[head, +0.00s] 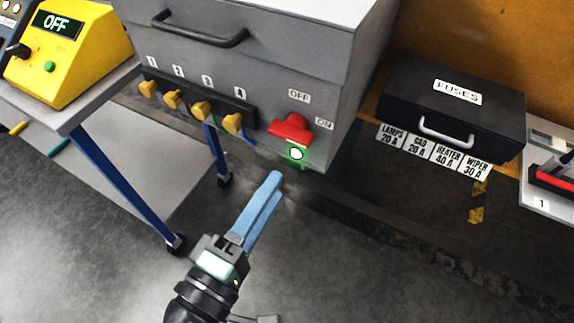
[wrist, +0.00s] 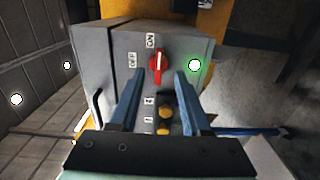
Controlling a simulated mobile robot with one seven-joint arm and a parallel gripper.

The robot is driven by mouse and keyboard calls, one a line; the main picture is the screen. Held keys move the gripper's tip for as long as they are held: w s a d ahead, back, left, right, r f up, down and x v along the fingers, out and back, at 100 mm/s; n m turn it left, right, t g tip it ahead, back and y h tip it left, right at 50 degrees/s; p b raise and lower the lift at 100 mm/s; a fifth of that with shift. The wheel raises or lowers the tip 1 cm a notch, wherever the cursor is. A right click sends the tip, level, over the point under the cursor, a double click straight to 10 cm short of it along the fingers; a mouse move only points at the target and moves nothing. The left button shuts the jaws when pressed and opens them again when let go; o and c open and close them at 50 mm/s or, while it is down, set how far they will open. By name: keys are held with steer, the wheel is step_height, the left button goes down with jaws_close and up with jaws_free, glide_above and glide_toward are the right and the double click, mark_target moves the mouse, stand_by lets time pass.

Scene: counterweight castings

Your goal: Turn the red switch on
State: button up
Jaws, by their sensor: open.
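The red switch (head: 291,130) is a knob on the front of a grey box. Its long handle lies roughly sideways, its right end towards the ON label (head: 323,124); the OFF label (head: 299,96) is above it. In the wrist view the red switch (wrist: 157,68) lines up with the ON label (wrist: 150,41). A green lamp (head: 296,153) beside it is lit. My gripper (head: 274,184) has blue fingers, open and empty, below and in front of the switch, apart from it. In the wrist view the fingers (wrist: 159,76) appear either side of the knob.
Several yellow knobs (head: 202,109) sit left of the switch. The grey box (head: 250,70) has a dark handle. A black fuses box (head: 455,105) is to the right. A yellow unit (head: 60,50) reading OFF stands on a blue-legged table at left. The space around my gripper is clear.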

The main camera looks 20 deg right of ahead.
steer(key=shift+v, duration=1.55)
steer(key=w+a+r+m+t+y, duration=0.1)
steer(key=w+r+m+t+y, duration=0.25)
steer(key=w+r, duration=0.45)
steer(key=w+a+r+m+t+y, duration=0.2)
steer(key=w+r+t+y, duration=0.25)
steer(key=r, duration=0.65)
steer(key=s+r+t+y+p, duration=0.2)
steer(key=r+p, duration=0.2)
steer(key=r, duration=0.8)
steer(key=s+a+r+m+t+y+p, duration=0.1)
steer(key=r+p, duration=0.4)
steer(key=r, duration=0.7)
steer(key=s+a+r+m+t+y+p, duration=0.1)
steer(key=s+r+t+y+p, duration=0.2)
steer(key=r, duration=0.9)
steer(key=shift+s+a+r+t+p, duration=0.25)
steer(key=shift+s+r+t+p, duration=0.15)
steer(key=shift+s+t+p, duration=0.55)
steer(key=shift+w+t, duration=0.2)
steer(key=shift+t, duration=0.05)
